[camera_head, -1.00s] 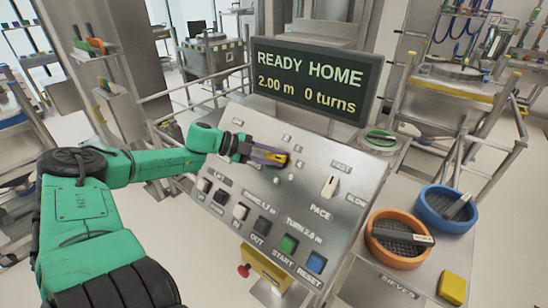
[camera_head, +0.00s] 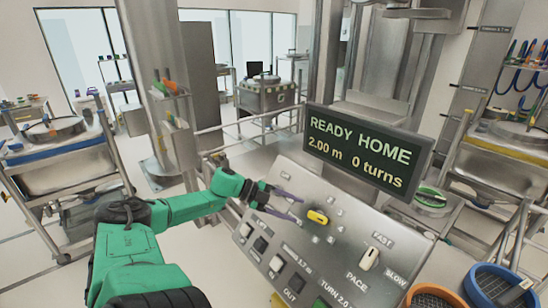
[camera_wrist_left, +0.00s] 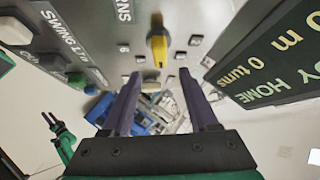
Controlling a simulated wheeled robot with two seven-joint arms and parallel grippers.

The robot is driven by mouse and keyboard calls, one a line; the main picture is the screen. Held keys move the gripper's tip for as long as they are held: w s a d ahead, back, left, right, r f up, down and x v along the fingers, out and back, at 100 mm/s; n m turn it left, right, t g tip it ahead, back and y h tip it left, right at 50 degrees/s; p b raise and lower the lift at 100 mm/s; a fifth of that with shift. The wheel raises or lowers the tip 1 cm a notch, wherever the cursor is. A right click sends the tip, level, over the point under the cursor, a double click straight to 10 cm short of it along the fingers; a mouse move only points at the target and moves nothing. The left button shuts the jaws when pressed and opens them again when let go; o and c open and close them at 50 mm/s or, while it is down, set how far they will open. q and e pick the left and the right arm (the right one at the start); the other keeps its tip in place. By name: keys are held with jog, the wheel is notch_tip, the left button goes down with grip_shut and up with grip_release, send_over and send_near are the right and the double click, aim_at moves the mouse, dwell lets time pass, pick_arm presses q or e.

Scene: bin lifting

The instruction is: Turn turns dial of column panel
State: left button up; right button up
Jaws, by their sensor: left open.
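The turns dial (camera_head: 317,217) is a yellow knob on the sloped grey column panel (camera_head: 350,235). It also shows at the top of the left wrist view (camera_wrist_left: 158,45), beside the TURNS label. My left gripper (camera_head: 297,209) has purple fingers spread apart and empty, just left of the dial in the head view. In the left wrist view my left gripper (camera_wrist_left: 160,82) has its two fingers wide apart, with the dial beyond the tips and a gap between. The display (camera_head: 365,150) reads READY HOME, 2.00 m, 0 turns. My right gripper is not seen.
A white pace knob (camera_head: 369,258) sits right of the dial. Push buttons (camera_head: 276,264) line the panel's lower part. Orange (camera_head: 436,295) and blue (camera_head: 497,285) round sieves stand at the lower right. Rails and vessels stand behind and to the left.

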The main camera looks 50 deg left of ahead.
pick_arm(q)
jog(key=v, duration=0.6)
jog(key=shift+f, duration=0.1)
dwell(0.3)
